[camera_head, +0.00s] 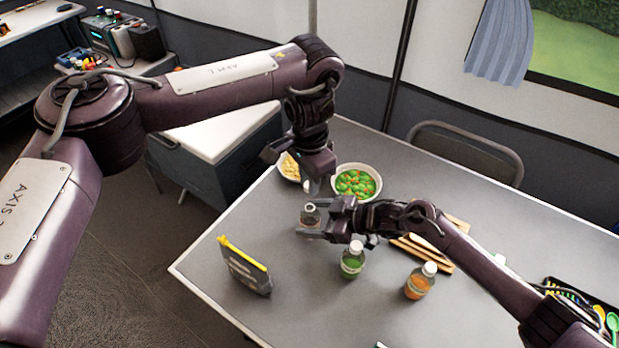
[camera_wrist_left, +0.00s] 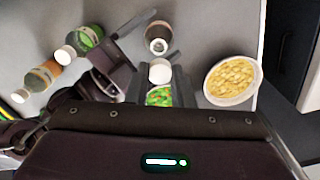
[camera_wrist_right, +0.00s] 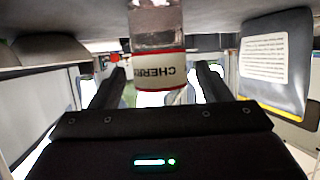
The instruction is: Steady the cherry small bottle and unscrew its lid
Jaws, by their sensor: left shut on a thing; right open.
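The cherry small bottle (camera_head: 310,215) stands upright on the grey table, its neck open with no lid on it. Its CHERRY label shows in the right wrist view (camera_wrist_right: 158,70), and its dark open mouth in the left wrist view (camera_wrist_left: 157,45). My left gripper (camera_head: 311,184) is shut on the white lid (camera_wrist_left: 160,71) and holds it above and apart from the bottle. My right gripper (camera_head: 322,222) is open, with its fingers on either side of the bottle. Whether either finger touches the glass, I cannot tell.
A green bottle (camera_head: 352,259) and an orange bottle (camera_head: 420,281) stand nearby, both with white lids. A bowl of green and orange food (camera_head: 357,183) and a bowl of pale pasta (camera_wrist_left: 232,80) are behind. A grey pouch (camera_head: 245,266) stands left. The front table is mostly clear.

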